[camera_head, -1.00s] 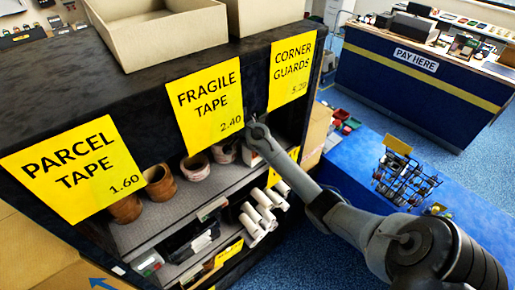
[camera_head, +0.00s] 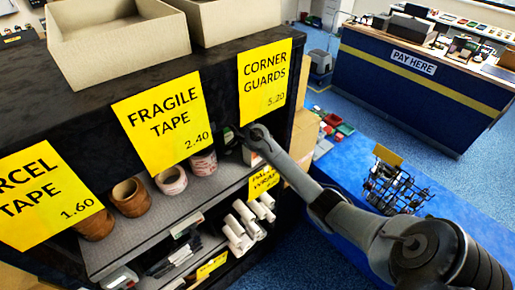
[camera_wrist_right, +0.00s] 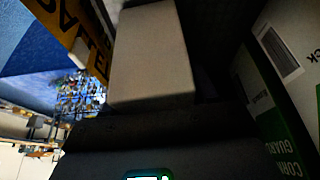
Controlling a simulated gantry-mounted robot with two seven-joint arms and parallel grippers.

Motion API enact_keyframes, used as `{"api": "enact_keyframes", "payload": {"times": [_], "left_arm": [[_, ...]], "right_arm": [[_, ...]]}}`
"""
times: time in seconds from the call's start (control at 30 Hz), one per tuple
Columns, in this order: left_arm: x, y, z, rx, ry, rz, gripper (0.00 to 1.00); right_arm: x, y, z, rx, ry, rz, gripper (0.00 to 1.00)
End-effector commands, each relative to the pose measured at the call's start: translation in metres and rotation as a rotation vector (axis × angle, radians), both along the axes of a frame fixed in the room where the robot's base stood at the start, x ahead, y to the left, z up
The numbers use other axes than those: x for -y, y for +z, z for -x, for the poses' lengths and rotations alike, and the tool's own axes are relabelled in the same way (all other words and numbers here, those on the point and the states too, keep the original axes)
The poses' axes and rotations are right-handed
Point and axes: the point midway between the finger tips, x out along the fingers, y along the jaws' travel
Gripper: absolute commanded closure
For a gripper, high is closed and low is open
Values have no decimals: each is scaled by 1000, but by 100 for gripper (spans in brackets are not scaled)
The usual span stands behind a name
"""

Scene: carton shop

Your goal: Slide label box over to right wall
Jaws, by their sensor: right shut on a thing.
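My right gripper (camera_head: 238,141) reaches into the upper shelf bay below the "Corner Guards" sign; its fingertips are mostly hidden there. A small pale box (camera_head: 250,157), seemingly the label box, shows just under it, to the right of the tape rolls. In the right wrist view a plain pale box (camera_wrist_right: 152,55) fills the middle, directly ahead of my gripper body, and my gripper appears shut on it. The fingers are too dark to make out. The shelf's right wall (camera_head: 290,120) is to the right of the box. My left gripper is not in view.
Tape rolls (camera_head: 172,180) stand left of the gripper on the upper shelf (camera_head: 150,225). White rolls (camera_head: 243,225) lie below. Green-and-white boxes (camera_wrist_right: 285,100) are close by in the wrist view. Open cartons (camera_head: 115,45) sit on top; a wire rack (camera_head: 395,185) stands right.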

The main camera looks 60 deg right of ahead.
Motion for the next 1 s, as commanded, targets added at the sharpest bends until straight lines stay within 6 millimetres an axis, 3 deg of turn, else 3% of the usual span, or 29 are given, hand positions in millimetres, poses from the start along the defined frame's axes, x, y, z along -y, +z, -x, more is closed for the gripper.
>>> {"api": "enact_keyframes", "payload": {"times": [0.47,0.5,0.6,0.7,1.0], "left_arm": [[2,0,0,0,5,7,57],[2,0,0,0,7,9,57],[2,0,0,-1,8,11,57],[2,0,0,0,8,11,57],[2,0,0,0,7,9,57]], "right_arm": [[0,1,-1,2,1,0,89],[0,1,-1,2,1,0,39],[0,1,-1,2,1,0,24],[0,1,-1,1,0,0,13],[-1,1,-1,2,1,0,13]]}}
